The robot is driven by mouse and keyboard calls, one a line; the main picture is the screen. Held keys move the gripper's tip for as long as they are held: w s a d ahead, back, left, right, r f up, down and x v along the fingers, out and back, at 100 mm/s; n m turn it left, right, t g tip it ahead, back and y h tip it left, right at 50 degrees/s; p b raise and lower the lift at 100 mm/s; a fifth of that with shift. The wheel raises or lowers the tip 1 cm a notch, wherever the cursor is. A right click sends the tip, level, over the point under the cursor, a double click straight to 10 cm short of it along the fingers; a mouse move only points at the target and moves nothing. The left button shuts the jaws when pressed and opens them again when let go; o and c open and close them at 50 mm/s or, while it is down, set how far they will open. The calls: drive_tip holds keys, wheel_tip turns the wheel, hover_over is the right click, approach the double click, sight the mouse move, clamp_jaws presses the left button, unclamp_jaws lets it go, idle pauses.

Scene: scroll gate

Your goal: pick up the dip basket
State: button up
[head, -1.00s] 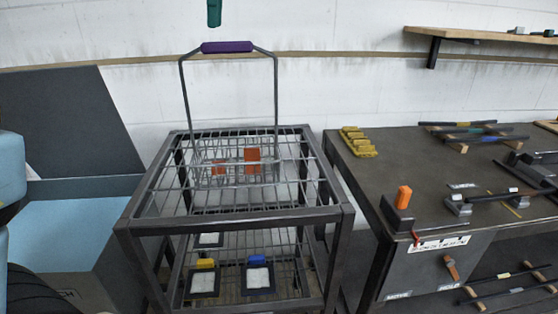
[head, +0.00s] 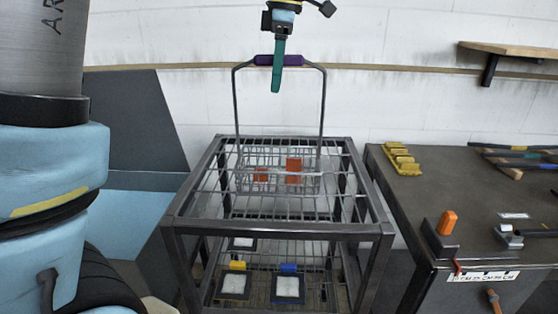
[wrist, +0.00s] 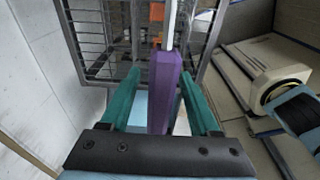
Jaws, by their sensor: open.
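The dip basket (head: 279,181) is a grey wire basket on the top of a dark metal rack, with orange pieces in it. Its tall handle stands upright and ends in a purple grip (head: 292,60). My gripper (head: 277,88) is at the purple grip in the head view, its green fingers pointing down. In the wrist view the green fingers (wrist: 158,100) are apart, one on each side of the purple grip (wrist: 166,88). Gaps show between the grip and the fingers. The far finger is hidden in the head view.
The metal rack (head: 277,230) has a lower shelf with several small framed pieces. A dark workbench (head: 440,190) with tools stands to the right, and a wooden wall shelf (head: 510,49) is above it. A white wall is close behind the rack.

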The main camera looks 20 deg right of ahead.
drive_tip(key=shift+f, duration=0.2)
clamp_jaws()
idle(0.4)
drive_tip(key=shift+r, duration=0.1)
